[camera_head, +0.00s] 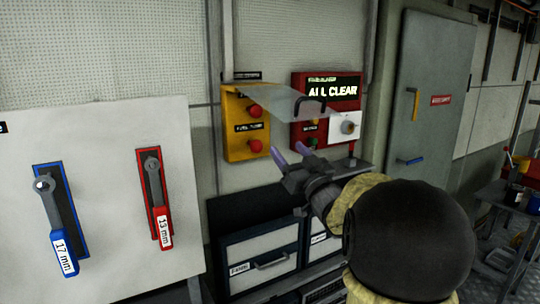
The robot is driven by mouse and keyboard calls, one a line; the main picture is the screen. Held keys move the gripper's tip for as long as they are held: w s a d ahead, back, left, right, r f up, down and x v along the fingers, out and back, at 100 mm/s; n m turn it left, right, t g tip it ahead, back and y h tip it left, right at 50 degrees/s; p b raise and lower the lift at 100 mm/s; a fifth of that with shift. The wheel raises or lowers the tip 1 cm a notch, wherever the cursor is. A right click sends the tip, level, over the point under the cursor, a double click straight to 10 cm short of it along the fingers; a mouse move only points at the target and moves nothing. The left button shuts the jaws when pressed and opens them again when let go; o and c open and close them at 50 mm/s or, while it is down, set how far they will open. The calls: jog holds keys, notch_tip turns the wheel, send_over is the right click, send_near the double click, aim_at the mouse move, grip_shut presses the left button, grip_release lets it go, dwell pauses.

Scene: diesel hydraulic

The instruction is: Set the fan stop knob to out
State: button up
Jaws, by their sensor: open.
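A yellow box (233,142) on the wall carries an upper red knob (254,111) and a lower red knob (256,145). Its small labels are too blurred to read, so I cannot tell which one is the fan stop knob, nor whether either is in or out. A clear flap (285,101) with a dark handle juts out from the box's top, above the knobs. My gripper (290,152) is open and empty, its two purple-tipped fingers just right of the lower red knob in the picture. I cannot see contact with it.
A red box (300,82) reading "ALL CLEAR" hangs right of the yellow box, with a white plate and round knob (349,127). A white board (100,190) with blue and red wrenches is at left.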

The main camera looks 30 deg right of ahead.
jog(key=s+a+f+m+g+h+p, duration=0.1)
jog(key=a+f+g, duration=0.4)
jog(key=f, duration=0.5)
jog(key=a+f+m+g+h+p, duration=0.1)
jog(key=a+f+g+h, duration=0.1)
jog(key=a+f+g, duration=0.5)
jog(key=s+a+f+g+y+p, duration=0.1)
jog(key=s+a+f+g, duration=0.3)
jog(key=s+f, duration=0.3)
jog(key=s+a+f+n+g+y+p, duration=0.1)
jog(key=s+a+f+g, duration=0.2)
jog(key=s, duration=0.8)
notch_tip(320, 180, down, 4)
jog(key=shift+a+f+n+g, duration=0.1)
jog(key=shift+a+n+g, duration=0.25)
jog(key=shift+a, duration=0.9)
jog(key=shift+c, duration=0.5)
